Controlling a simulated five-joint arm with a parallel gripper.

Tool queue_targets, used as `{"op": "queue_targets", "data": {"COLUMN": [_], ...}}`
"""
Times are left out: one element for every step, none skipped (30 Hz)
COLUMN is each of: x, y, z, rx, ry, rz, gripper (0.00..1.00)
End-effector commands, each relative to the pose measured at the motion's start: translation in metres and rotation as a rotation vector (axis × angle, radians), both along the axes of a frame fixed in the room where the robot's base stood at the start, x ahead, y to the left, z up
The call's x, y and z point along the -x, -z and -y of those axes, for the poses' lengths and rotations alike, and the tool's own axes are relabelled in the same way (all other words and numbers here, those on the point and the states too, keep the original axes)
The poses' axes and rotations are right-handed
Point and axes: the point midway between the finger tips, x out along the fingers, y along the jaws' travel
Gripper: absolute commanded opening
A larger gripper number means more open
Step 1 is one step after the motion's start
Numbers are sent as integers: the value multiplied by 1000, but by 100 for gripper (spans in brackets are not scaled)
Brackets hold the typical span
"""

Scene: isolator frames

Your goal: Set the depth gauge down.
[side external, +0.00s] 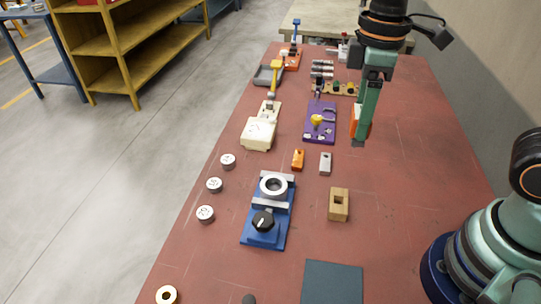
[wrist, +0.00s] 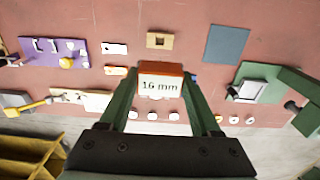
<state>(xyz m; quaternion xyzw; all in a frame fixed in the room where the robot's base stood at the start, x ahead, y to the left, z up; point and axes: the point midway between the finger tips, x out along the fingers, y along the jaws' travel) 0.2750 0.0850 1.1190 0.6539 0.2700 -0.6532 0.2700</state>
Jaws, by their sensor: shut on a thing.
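My gripper (side external: 359,138) points down over the table, to the right of the purple fixture. It is shut on the depth gauge, an orange block with a white face reading "16 mm". The gauge's face (wrist: 160,86) is square to the wrist view, between the two green fingers. In the side view only part of the orange gauge (side external: 366,122) shows beside the finger. It looks held above the red table (side external: 400,190), though the exact height is hard to tell. The gauge hides part of the table behind it in the wrist view.
The purple fixture (side external: 320,134), a small orange block (side external: 298,159), a grey block (side external: 325,162) and a wooden block with a hole (side external: 339,213) stand nearby. A blue vise-like fixture (side external: 262,238) and a dark flat plate (side external: 333,282) lie nearer. Table right of the wooden block is clear.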

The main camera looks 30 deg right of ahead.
Motion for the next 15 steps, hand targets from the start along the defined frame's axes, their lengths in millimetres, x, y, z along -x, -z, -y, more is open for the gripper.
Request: {"op": "queue_targets", "data": {"x": [1, 1, 1, 2, 1, 1, 1, 1, 1, 2, 2, 1, 1, 1, 1], "y": [14, 21, 31, 39, 46, 56, 63, 71, 80, 88, 95, 103, 110, 115, 121], "z": [0, 0, 0, 0, 0, 0, 0, 0, 0, 0, 0, 0, 0, 0, 0], "rx": [2, 2, 2, 3, 2, 3, 3, 3, 3, 3, 3, 3, 3, 2, 2], "ry": [0, -1, -1, -1, -1, -1, -1, -2, -2, -2, -2, -2, -2, -2, -2], "rz": [-8, -8, -8, -8, -8, -8, -8, -8, -8, -10, -8, -8, -8, -8, -6], "gripper": [0, 0, 0, 0, 0, 0, 0, 0, 0, 0, 0, 0, 0, 0, 0]}}
